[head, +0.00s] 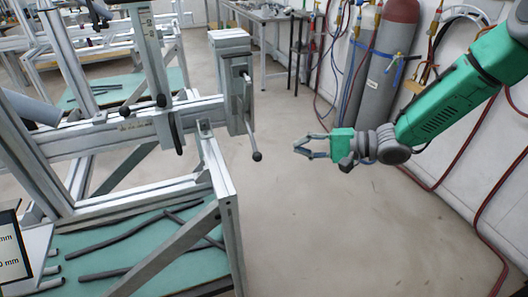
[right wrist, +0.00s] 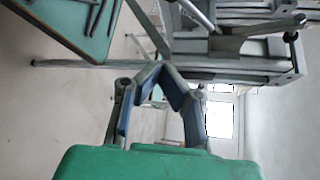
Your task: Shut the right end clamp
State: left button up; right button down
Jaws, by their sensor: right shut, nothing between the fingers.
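The right end clamp (head: 238,92) sits at the right end of the jig's horizontal beam (head: 110,132). It is a grey metal block with an upright plate. Its lever (head: 251,138) has a dark ball end and hangs down on the right side. My right gripper (head: 298,146) is to the right of the lever, apart from it, with clear space between. In the right wrist view its fingers (right wrist: 168,72) come together with nothing between them. A grey lever with dark knobs (right wrist: 262,32) shows at the upper right there. My left gripper is not in view.
The jig frame (head: 222,190) stands on the left, with dark bars on its green shelf (head: 200,268). Gas cylinders (head: 392,58) and red hoses stand by the right wall. The floor (head: 330,230) below my right gripper is clear.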

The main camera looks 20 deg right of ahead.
aim_at(253, 140)
jog(key=w+a+b, duration=0.1)
jog(key=a, duration=0.8)
jog(key=shift+w+f, duration=0.35)
jog(key=shift+f, duration=0.05)
jog(key=shift+a, duration=0.15)
jog(key=shift+r, duration=0.1)
